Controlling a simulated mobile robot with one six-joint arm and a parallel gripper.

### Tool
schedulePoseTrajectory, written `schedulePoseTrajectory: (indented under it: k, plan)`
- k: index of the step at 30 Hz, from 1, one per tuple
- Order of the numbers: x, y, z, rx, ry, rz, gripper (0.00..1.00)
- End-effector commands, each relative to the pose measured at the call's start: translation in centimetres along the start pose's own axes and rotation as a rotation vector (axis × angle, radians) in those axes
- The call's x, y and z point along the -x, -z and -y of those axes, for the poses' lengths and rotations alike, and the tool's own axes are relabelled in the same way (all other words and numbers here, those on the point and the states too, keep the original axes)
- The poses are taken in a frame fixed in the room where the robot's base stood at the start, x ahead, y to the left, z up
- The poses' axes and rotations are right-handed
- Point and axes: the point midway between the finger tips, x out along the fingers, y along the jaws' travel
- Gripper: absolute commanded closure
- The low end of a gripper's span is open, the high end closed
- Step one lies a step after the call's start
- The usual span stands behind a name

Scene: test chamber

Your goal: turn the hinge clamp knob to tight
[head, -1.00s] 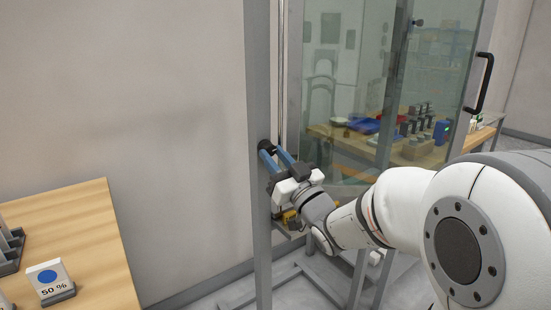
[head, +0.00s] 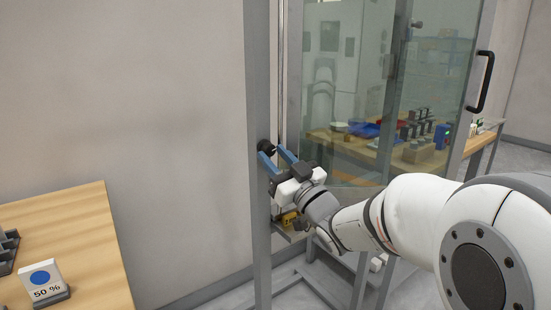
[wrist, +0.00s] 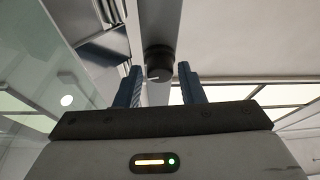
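The hinge clamp knob (head: 267,146) is small, round and black, on the grey upright post of the glass enclosure. In the wrist view the knob (wrist: 159,62) shows straight ahead, with a short white mark on its face. My gripper (head: 273,153) is just below and in front of the knob. In the wrist view its two blue fingers stand apart to the left and right of the knob, with clear gaps. The gripper is open and holds nothing. I cannot tell whether the fingertips reach level with the knob.
The glass door (head: 345,95) with a black handle (head: 482,82) stands right of the post. Behind it is a bench (head: 345,148) with several items. A wooden table (head: 75,235) at the lower left bears a "50 %" card (head: 46,281). The wall left of the post is bare.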

Motion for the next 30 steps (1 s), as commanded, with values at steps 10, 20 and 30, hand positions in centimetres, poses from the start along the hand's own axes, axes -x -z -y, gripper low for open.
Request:
schedulePoseTrajectory:
  k: [10,20,30]
  plan:
    - [5.4,-0.1,0.0,0.001,-0.003,0.001,0.64]
    - [7.6,0.0,0.0,0.000,0.000,0.001,0.64]
    - [7.3,0.1,-0.6,0.011,-0.037,0.043,0.64]
